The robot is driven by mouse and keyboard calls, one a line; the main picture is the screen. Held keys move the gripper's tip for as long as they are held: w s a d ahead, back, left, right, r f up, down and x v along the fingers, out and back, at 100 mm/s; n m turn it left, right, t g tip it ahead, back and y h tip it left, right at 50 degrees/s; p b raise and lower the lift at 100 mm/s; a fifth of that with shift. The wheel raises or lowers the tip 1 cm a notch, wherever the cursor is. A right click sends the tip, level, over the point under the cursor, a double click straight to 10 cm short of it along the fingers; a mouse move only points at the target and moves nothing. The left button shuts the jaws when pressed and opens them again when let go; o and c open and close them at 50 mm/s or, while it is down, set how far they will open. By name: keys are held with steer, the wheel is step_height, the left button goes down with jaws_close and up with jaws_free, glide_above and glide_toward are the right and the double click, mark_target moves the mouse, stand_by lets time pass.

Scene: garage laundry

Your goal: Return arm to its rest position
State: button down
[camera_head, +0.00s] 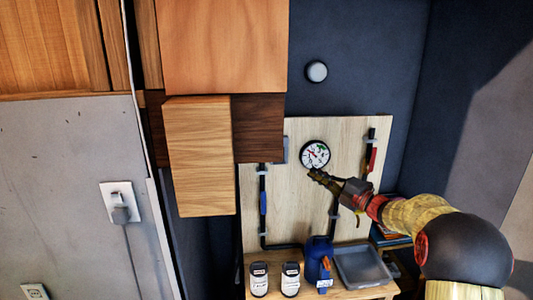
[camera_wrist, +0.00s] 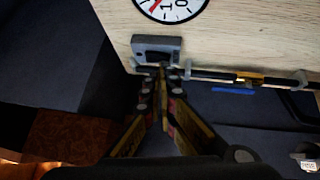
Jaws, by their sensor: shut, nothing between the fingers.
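My gripper (camera_head: 314,174) is at the end of my yellow arm, which reaches in from the lower right in the head view. Its fingers are shut and empty, with the tips just below the round dial (camera_head: 315,155) on the wooden panel (camera_head: 290,200). In the wrist view the shut fingertips (camera_wrist: 163,78) appear just below a small grey metal fitting (camera_wrist: 157,48) at the panel's edge. I cannot tell whether they touch it. The dial (camera_wrist: 170,8) is partly cut off at the top there.
A shelf (camera_head: 345,293) below the panel bears two jars (camera_head: 290,279), a blue jug (camera_head: 319,262) and a grey tray (camera_head: 362,265). Wooden cabinets (camera_head: 224,45) hang at upper left. Pipes (camera_head: 263,210) run along the panel. The dark wall (camera_head: 350,95) above the panel is mostly clear.

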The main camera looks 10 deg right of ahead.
steer(key=w+d+f+m+h, duration=0.3)
steer(key=d+f+m+h, duration=0.6)
steer(key=d+f+m, duration=0.15)
steer(key=s+d+f+m+g+h, duration=0.2)
steer(key=s+d+m+g+h, duration=0.1)
steer(key=s+m, duration=0.25)
steer(key=s+d+f+m+g+h, duration=0.2)
steer(key=s+f+m+h, duration=0.15)
steer(key=s, duration=0.35)
steer(key=s+a+m+g+y, duration=0.1)
steer(key=s+a+m+g, duration=0.3)
steer(key=s, duration=0.6)
steer(key=s+a+m+g, duration=0.1)
steer(key=s+a, duration=0.4)
steer(key=s, duration=0.5)
steer(key=s+a+m+g+y, duration=0.1)
steer(key=s+a+m+g, duration=0.3)
steer(key=s, duration=0.6)
steer(key=s+a+r+n+t+y, duration=0.1)
steer(key=s+a+r+t, duration=0.3)
steer(key=s+a, duration=0.6)
steer(key=shift+s+a+r+n, duration=0.35)
steer(key=shift+a+r+n, duration=0.1)
steer(key=shift+r, duration=0.1)
